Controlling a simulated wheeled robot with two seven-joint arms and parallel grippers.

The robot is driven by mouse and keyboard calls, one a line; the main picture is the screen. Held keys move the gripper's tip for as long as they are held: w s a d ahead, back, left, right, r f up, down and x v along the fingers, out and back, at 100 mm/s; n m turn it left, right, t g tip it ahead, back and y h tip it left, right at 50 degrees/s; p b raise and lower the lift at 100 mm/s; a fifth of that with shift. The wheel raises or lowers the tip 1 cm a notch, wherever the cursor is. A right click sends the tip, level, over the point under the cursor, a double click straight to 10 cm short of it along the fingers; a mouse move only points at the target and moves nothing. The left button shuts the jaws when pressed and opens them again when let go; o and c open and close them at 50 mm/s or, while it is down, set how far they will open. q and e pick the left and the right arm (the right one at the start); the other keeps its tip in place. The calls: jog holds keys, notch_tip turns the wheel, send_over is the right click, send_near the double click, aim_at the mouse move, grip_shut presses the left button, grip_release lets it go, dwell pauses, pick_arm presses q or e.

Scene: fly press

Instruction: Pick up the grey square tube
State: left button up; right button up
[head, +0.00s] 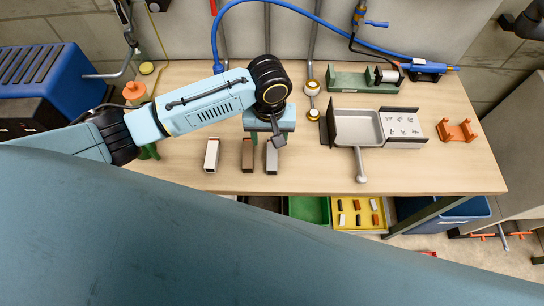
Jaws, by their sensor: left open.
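A grey square tube (271,158) lies on the wooden bench near its front edge, pointing front to back. A brown tube (248,155) lies just to its left, and a white-topped tube (211,155) further left. My left gripper (267,138) reaches in from the left and points down over the far ends of the grey and brown tubes. Its jaws are open with nothing seen between them. One dark finger partly covers the grey tube's far end. I cannot tell the height of the fingers above the tube. My right gripper is not in view.
A grey tray (357,127) with a handle stands right of the tubes, beside a plate of small pieces (402,125). An orange bracket (457,131) is at the right. A green fixture (350,82) stands behind. Bare bench (310,165) lies right of the grey tube.

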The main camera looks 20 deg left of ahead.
aim_at(272, 157)
pick_arm(q)
jog(key=f, duration=0.9)
jog(key=shift+w+d+f, duration=0.15)
jog(key=shift+d+f, duration=0.1)
jog(key=shift+f, duration=0.05)
jog(key=c, duration=1.1)
